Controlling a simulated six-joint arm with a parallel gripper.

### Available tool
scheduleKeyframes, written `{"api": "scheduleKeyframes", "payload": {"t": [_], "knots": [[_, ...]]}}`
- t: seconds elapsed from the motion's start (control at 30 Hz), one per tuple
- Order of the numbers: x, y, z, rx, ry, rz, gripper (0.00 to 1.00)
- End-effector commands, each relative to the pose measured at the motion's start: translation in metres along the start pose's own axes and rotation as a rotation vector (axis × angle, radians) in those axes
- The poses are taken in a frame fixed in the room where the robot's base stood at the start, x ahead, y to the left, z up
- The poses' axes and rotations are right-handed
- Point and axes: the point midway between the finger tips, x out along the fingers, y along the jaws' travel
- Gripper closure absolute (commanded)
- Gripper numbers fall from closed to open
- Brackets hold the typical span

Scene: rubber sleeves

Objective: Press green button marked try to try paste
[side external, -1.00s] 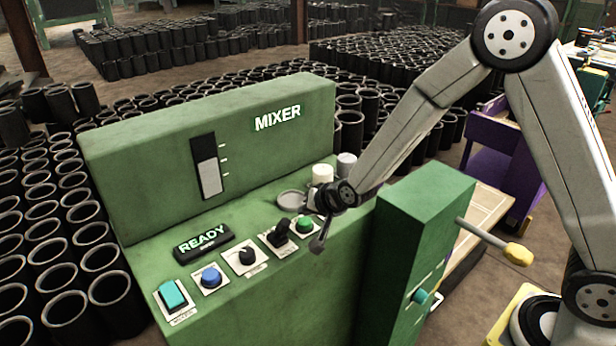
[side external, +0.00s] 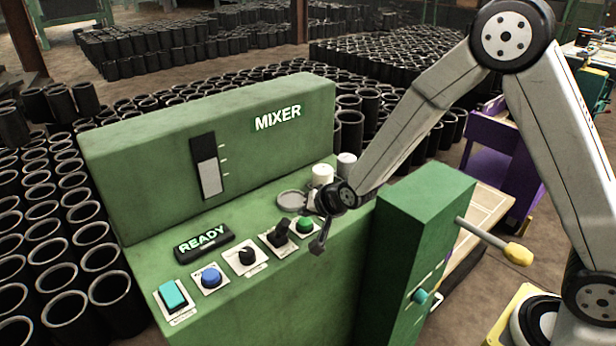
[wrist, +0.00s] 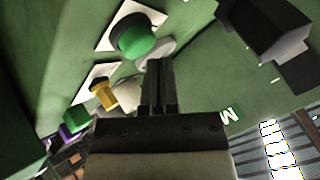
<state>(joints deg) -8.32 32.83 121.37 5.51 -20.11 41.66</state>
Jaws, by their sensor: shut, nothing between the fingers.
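The green button (side external: 305,224) sits on a white plate near the right end of the green mixer's (side external: 220,130) control row. In the wrist view the round green button (wrist: 137,40) shows large at the top, past the fingertips. My gripper (side external: 318,245) is shut and empty, just to the right and near side of the button in the side view. Its closed fingers (wrist: 158,75) point up the wrist picture toward the button. I see a gap in the side view but cannot tell its depth. The button's marking is unreadable.
A black lever (side external: 280,232), black knob (side external: 246,256), blue button (side external: 211,277) and teal switch (side external: 172,295) line the panel to the left. A lit READY display (side external: 203,241) is behind them. White cups (side external: 322,174) stand behind my wrist. A green box (side external: 425,215) stands close on the right.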

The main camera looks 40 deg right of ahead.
Motion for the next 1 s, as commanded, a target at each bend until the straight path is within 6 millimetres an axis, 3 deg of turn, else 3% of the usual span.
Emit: {"api": "scheduleKeyframes", "payload": {"t": [1.0], "knots": [[0.0061,0.0044,0.0044,0.0,0.0,0.0,1.0]]}}
